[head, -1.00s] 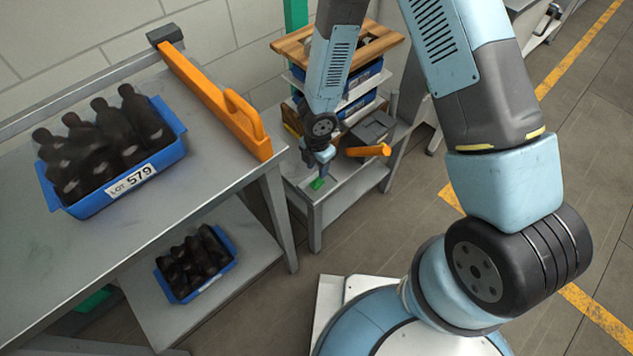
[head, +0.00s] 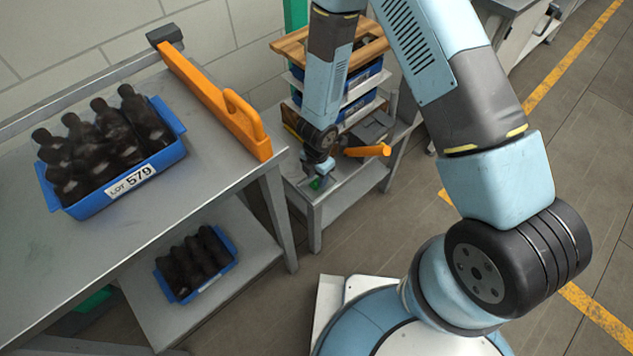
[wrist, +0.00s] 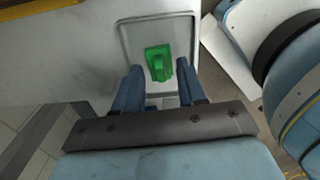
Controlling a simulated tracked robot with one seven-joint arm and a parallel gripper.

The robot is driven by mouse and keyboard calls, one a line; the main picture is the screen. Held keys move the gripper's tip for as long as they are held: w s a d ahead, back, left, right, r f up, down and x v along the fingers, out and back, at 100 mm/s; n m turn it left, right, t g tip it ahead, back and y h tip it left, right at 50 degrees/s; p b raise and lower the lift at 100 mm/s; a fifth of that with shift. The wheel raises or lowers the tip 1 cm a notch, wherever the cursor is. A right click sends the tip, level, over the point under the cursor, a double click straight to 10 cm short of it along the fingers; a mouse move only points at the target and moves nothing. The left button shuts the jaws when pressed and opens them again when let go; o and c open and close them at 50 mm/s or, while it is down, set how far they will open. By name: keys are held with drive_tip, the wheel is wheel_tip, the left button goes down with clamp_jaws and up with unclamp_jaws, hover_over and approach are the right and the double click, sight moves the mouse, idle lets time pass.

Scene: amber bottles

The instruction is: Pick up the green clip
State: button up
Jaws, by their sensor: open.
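The green clip (wrist: 158,62) lies in a shallow square recess or tray (wrist: 126,36) on a grey surface in the wrist view. It also shows as a small green patch (head: 315,184) in the head view, partly hidden by my gripper. My gripper (wrist: 159,76) is open, with its two blue fingers reaching toward the clip from below in the wrist view. The fingertips are close to the clip's lower edge, one on each side. Whether they touch it I cannot tell.
An orange-handled grey tool or box (head: 368,151) stands beside the gripper on the small bench (head: 345,195). Stacked blue bins with a wooden top (head: 290,47) stand behind. At left, a table (head: 90,235) holds a blue crate of dark bottles (head: 170,152) and an orange bar (head: 215,100).

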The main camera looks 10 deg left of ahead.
drive_tip(key=shift+f, duration=0.25)
drive_tip(key=shift+c, duration=0.4)
clamp_jaws()
